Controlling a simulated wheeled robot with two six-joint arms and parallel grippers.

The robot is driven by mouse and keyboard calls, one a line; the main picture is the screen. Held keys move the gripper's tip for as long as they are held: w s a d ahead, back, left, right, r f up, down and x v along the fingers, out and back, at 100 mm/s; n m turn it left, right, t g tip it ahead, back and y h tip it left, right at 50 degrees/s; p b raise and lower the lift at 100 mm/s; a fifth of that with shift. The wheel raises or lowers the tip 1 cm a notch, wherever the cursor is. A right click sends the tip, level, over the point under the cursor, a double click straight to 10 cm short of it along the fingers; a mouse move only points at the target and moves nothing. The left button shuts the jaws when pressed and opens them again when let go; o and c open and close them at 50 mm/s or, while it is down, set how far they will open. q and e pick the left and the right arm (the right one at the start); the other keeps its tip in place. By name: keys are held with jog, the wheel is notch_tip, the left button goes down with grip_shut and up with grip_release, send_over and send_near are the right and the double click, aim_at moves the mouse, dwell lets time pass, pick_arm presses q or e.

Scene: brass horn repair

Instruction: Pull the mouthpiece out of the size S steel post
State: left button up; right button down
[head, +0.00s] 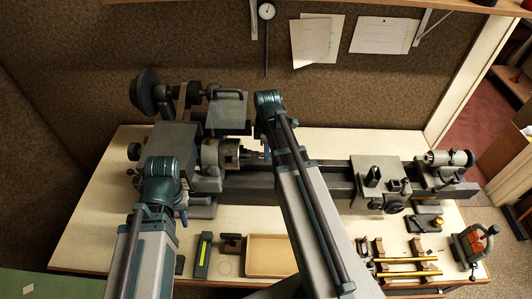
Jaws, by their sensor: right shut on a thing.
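A lathe stands on the bench, and its chuck (228,153) faces right. A thin steel-coloured piece (252,155) sticks out of the chuck toward my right gripper; it could be the size S steel post, but it is too small to tell. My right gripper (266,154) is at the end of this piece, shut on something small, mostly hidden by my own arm. I cannot make out the mouthpiece clearly. My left gripper (182,216) hangs at the front left of the lathe, apart from the chuck; its fingers are too small to read.
The tool carriage (378,176) and tailstock (447,165) stand to the right on the lathe bed. In front lie a shallow wooden tray (265,256), a green-marked level (203,250), brass tubes on stands (408,260) and a red-and-grey device (470,243).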

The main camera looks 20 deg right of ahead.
jog(key=d, duration=0.1)
jog(key=s+d, duration=0.1)
jog(key=d, duration=0.1)
jog(key=s+d, duration=0.1)
jog(key=shift+s+d, duration=0.1)
jog(key=shift+d, duration=0.15)
dwell(0.5)
jog(key=shift+s+r, duration=0.1)
jog(key=s+a+r+p, duration=0.2)
jog(key=s+r+p, duration=0.2)
jog(key=p, duration=0.1)
jog(key=shift+s+r, duration=0.15)
jog(key=shift+r, duration=0.25)
dwell(0.4)
